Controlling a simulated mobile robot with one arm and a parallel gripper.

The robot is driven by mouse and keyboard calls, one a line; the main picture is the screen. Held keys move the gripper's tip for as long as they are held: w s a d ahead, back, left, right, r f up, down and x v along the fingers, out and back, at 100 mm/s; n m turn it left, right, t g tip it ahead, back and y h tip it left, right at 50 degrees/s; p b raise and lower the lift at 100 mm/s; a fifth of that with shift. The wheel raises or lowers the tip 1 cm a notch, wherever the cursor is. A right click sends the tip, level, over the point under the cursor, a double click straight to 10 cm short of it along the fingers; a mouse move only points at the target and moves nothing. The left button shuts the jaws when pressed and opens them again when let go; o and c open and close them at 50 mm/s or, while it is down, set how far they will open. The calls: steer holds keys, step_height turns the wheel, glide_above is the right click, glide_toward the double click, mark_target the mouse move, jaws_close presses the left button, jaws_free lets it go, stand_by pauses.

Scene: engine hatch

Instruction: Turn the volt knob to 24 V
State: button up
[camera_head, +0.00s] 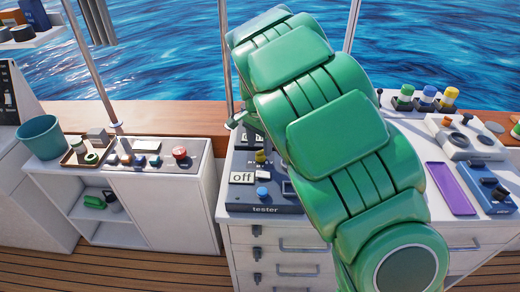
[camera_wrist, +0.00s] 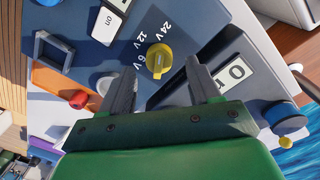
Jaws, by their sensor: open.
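The yellow volt knob (camera_wrist: 157,58) sits on a dark blue panel in the wrist view, with the labels 24 V, 12 V and 6 V printed beside it. I cannot tell for sure which label it points at. My gripper (camera_wrist: 158,68) is open, with one grey finger on each side of the knob's near side. Nothing is held, and I cannot tell whether the fingers touch the knob. My gripper is hidden there.
A small display reading 0 (camera_wrist: 235,72) lies right of the fingers. A purple tray (camera_head: 450,188) and another blue device (camera_head: 488,190) stand on the right. A teal bucket (camera_head: 41,137) stands at left.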

steer(key=shift+r, duration=2.35)
